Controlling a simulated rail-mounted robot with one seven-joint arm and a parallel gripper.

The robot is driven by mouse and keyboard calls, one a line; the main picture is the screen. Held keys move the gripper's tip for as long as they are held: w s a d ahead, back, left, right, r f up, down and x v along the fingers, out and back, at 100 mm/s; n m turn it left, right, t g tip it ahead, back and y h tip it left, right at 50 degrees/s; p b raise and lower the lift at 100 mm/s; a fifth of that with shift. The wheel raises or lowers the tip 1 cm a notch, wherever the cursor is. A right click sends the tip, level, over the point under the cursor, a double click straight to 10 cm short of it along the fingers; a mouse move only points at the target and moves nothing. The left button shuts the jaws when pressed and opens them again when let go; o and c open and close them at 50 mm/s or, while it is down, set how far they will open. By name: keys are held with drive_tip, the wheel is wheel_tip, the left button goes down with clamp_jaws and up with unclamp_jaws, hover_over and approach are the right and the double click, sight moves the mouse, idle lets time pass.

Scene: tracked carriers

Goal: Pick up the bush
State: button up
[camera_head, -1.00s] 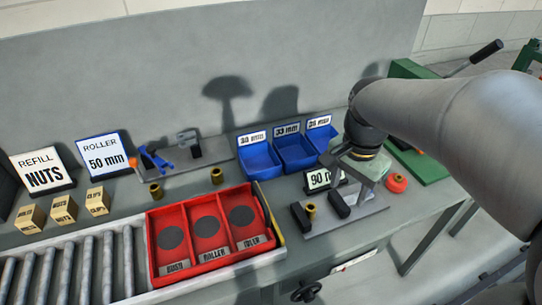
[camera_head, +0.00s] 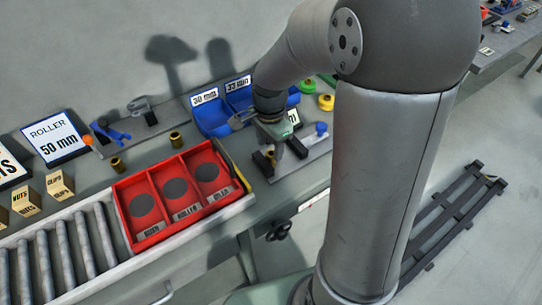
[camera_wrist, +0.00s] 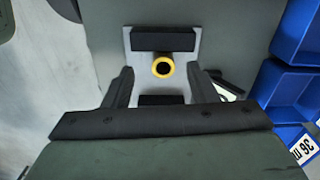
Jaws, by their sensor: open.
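A small brass ring-shaped part (camera_wrist: 163,67), which I take to be the bush, stands on a light grey plate between two black blocks (camera_wrist: 163,41). In the head view it is partly hidden by my gripper, and its brass edge (camera_head: 271,156) shows between the blocks. My gripper (camera_head: 274,146) is above this plate, pointing down. In the wrist view my gripper (camera_wrist: 161,84) is open, one dark finger on each side of the ring's line, with nothing held. The gap in height between fingertips and bush is hard to tell.
A red tray (camera_head: 155,240) with three compartments sits beside the roller conveyor (camera_head: 50,260). Two other brass parts stand on the bench, one (camera_head: 117,165) left and one (camera_head: 174,138) behind the tray. Blue bins (camera_head: 212,121) stand behind my gripper, near yellow (camera_head: 326,102) and blue (camera_head: 320,128) round parts.

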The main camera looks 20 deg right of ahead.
sight(271, 153)
drive_tip(key=shift+w+d+f+p, duration=0.15)
drive_tip(key=shift+f+p, duration=0.1)
drive_tip(key=shift+f, duration=1.1)
drive_tip(key=shift+w+d+f+p, duration=0.15)
drive_tip(key=shift+f+p, duration=0.1)
drive_tip(key=shift+f, duration=1.05)
clamp_jaws()
